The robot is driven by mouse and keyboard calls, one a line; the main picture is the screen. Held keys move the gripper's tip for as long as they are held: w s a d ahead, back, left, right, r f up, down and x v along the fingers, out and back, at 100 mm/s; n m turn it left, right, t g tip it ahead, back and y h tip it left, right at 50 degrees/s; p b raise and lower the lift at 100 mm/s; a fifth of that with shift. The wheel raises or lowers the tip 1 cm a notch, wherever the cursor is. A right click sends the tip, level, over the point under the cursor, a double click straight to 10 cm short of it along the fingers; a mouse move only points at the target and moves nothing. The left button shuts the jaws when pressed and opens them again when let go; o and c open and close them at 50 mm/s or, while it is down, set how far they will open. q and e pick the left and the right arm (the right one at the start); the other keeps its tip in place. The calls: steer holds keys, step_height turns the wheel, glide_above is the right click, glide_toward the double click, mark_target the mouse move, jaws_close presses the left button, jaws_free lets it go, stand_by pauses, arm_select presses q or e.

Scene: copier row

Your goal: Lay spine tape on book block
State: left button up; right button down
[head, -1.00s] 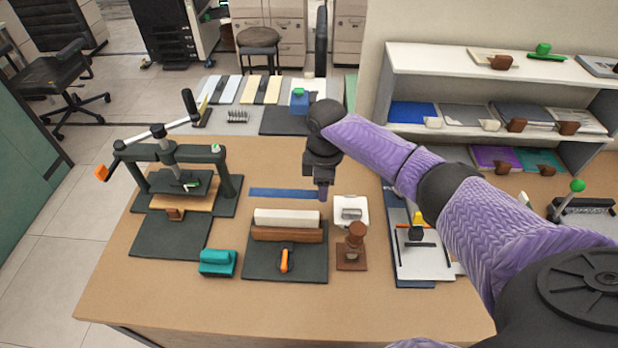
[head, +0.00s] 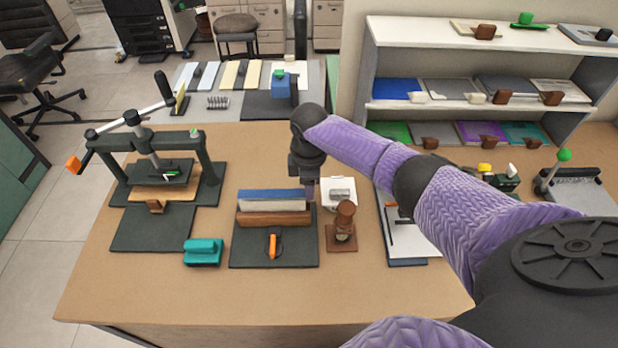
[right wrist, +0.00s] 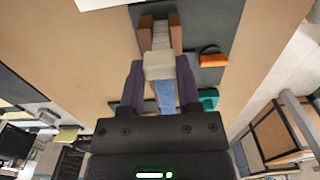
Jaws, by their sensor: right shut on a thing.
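The blue spine tape (head: 268,195) shows in the head view as a flat strip along the back upper edge of the pale book block (head: 272,207). Whether it touches the block is unclear. The block stands spine up in a brown wooden holder (head: 274,219) on a dark base. My right gripper (head: 308,194) points down at the tape's right end and is shut on it. In the right wrist view a cream piece (right wrist: 160,66) sits between my fingers, with blue tape (right wrist: 165,97) beside it and the holder beyond. My left gripper is out of view.
A dark press (head: 160,172) stands left. A teal block (head: 203,252) lies in front of it. An orange-handled tool (head: 272,245) lies on the holder's base. A brown wooden tool (head: 344,220) and white pad (head: 339,205) are close right of the holder. The table's front is clear.

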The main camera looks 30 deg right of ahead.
steer(key=shift+f, duration=0.4)
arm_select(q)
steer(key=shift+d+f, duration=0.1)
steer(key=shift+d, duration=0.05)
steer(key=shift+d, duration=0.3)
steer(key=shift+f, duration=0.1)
arm_select(e)
steer(key=shift+f, duration=0.25)
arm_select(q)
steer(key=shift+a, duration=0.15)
arm_select(e)
steer(key=c, duration=0.6)
jaws_free()
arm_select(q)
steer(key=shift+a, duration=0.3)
